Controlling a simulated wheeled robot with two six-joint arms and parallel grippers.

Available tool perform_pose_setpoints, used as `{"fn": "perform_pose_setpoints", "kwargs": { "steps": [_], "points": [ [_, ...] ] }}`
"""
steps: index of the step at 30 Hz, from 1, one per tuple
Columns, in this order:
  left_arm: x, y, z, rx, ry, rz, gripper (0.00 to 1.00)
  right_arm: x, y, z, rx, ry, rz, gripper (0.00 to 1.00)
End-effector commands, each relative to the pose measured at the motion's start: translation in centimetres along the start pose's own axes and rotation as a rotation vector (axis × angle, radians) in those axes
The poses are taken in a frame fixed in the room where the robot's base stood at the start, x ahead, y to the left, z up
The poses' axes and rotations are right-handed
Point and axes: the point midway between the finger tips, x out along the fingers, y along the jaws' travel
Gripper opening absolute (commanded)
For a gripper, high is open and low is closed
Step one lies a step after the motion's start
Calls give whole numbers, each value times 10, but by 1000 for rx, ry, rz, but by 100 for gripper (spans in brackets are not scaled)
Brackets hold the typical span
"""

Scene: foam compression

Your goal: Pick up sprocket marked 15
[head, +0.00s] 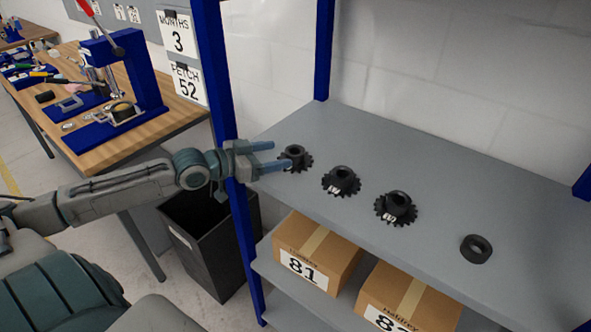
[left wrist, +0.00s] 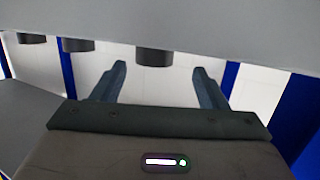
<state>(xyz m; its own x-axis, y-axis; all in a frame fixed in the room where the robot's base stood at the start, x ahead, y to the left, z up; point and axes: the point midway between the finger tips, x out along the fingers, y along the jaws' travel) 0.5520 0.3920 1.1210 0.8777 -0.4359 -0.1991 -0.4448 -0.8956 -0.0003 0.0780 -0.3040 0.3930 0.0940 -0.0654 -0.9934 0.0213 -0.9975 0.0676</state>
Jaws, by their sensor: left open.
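Three black toothed sprockets lie in a row on the grey shelf: a left one (head: 296,157), a middle one (head: 341,181) and a right one (head: 395,208). The middle and right ones carry small white tags too small to read; no number is legible on the left one. My left gripper (head: 281,155) is open at the left sprocket, its fingers pointing at it just above the shelf. In the left wrist view, which looks upside down, a dark hub (left wrist: 154,57) shows between the open fingers (left wrist: 159,70), apparently beyond their tips. My right gripper is not in view.
A plain black ring (head: 476,249) lies farther right on the shelf (head: 440,170). A blue upright (head: 222,90) stands close beside my left gripper. Boxes marked 81 (head: 318,252) and another (head: 410,292) sit on the shelf below. A black bin (head: 205,235) stands left of the rack.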

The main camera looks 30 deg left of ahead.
Motion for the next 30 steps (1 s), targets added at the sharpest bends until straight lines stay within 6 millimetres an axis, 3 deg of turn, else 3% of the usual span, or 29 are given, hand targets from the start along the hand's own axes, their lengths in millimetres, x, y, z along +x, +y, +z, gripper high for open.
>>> {"fn": "perform_pose_setpoints", "kwargs": {
  "steps": [1, 7, 14, 30],
  "points": [
    [5, 0, 4, 0, 5, 1, 67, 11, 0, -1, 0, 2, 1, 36],
    [11, 2, 1, 2, 1, 9, 67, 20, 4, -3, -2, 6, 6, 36],
    [17, 3, -1, -2, 3, 7, 67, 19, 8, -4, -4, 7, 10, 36],
    [56, 7, 0, -2, 3, 8, 67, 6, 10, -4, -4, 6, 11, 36]
  ]
}}
